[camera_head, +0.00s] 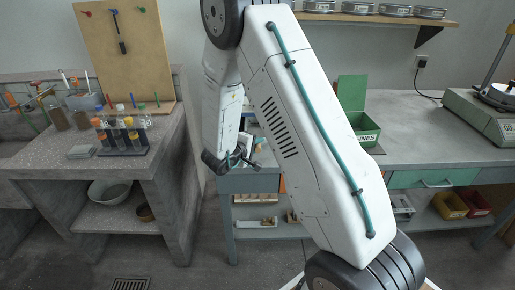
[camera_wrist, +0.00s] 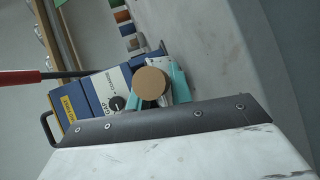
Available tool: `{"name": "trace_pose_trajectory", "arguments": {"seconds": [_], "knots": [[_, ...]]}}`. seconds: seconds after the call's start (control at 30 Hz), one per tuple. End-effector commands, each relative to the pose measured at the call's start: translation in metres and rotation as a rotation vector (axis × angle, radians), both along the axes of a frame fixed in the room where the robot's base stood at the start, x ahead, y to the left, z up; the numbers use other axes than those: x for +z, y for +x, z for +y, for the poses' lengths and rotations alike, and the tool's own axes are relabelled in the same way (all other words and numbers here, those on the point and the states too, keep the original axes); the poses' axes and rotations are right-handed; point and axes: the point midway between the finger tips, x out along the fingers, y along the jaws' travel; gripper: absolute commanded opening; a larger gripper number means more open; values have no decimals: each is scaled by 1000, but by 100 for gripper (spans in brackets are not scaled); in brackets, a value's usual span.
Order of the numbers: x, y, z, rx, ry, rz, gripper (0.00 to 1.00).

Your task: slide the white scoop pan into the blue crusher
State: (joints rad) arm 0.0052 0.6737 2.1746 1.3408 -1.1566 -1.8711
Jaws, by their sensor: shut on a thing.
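The blue crusher (camera_wrist: 93,98) shows in the wrist view, with a white panel, a black dial, a yellow label and what looks like a red-gripped lever (camera_wrist: 20,77) at its side. My gripper (camera_wrist: 168,88) has teal fingers and is shut around a round tan end (camera_wrist: 150,83), which looks like the handle of the white scoop pan. In the head view my gripper (camera_head: 240,158) is small, at the workbench's left end.
A green open box (camera_head: 360,122) stands on the grey bench (camera_head: 410,122) to the right. A scale (camera_head: 482,115) is at the far right. On the left bench stand a rack of bottles (camera_head: 122,137) and a pegboard (camera_head: 125,55). A shelf with round tins (camera_head: 395,10) hangs above.

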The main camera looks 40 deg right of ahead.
Motion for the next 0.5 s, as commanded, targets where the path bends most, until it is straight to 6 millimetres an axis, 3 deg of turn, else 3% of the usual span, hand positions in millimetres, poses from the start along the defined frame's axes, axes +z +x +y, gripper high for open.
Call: {"name": "trace_pose_trajectory", "arguments": {"seconds": [0.5], "knots": [[-1, 26, -18, -1, -1, -2, 0]]}}
